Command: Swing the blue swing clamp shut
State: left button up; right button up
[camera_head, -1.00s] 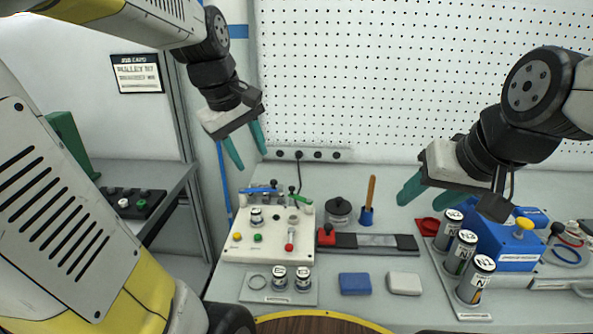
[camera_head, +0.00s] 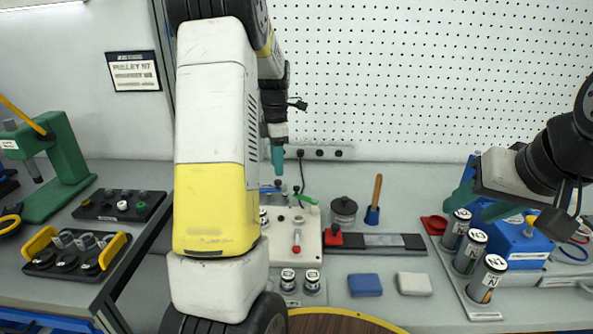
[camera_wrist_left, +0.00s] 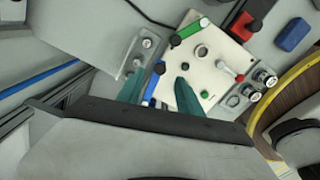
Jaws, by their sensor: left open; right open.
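The blue swing clamp (camera_head: 268,189) is at the back left of the white fixture plate (camera_head: 309,243), partly hidden behind my left arm. In the left wrist view the blue clamp (camera_wrist_left: 151,87) lies along the plate's edge, with a black knob at one end, between my finger lines. My left gripper (camera_head: 278,162) points down above the back of the plate; it also shows in the left wrist view (camera_wrist_left: 158,88), fingers apart and empty. Contact with the clamp cannot be seen. My right gripper (camera_head: 478,207) is open and empty near the labelled cylinders.
A green clamp (camera_head: 306,199) and a red-handled toggle (camera_head: 297,240) are on the same plate. Labelled cylinders (camera_head: 470,251) and a blue box (camera_head: 525,248) stand at right. A blue block (camera_head: 365,285) and white block (camera_head: 414,284) lie in front.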

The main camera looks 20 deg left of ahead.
aim_at(278, 180)
pick_arm(q)
notch_tip(278, 180, down, 5)
dwell(0.3)
grip_shut()
jog(key=shift+r, duration=0.1)
dwell(1.3)
